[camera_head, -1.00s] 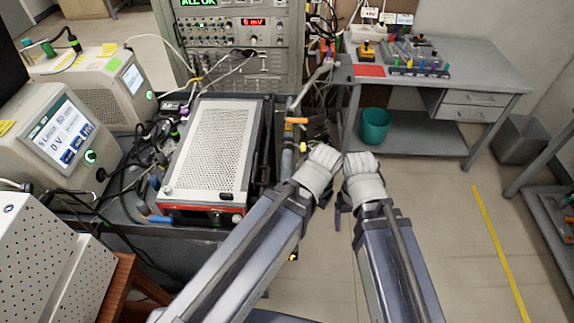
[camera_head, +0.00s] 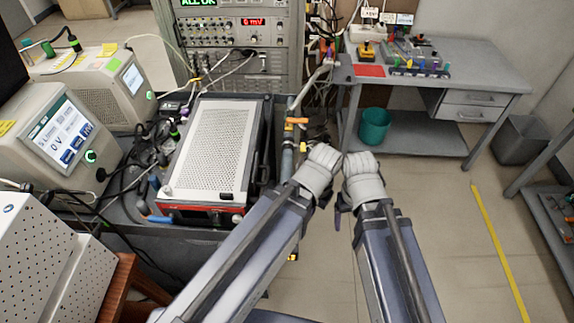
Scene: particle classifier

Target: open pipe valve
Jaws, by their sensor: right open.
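The pipe valve's orange handle (camera_head: 297,121) sits on an upright grey pipe (camera_head: 287,158) beside the black cart, and the handle points to the right. My right gripper (camera_head: 338,212) shows only in part as dark finger pieces below its white wrist, to the right of and nearer than the pipe. It is open and apart from the valve. My left arm reaches up to the right of the pipe, its white wrist a little below the handle. Its gripper fingers are hidden behind the wrist.
A perforated-top instrument (camera_head: 214,150) stands on the cart left of the pipe. Cables hang around an instrument rack (camera_head: 240,65) behind.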

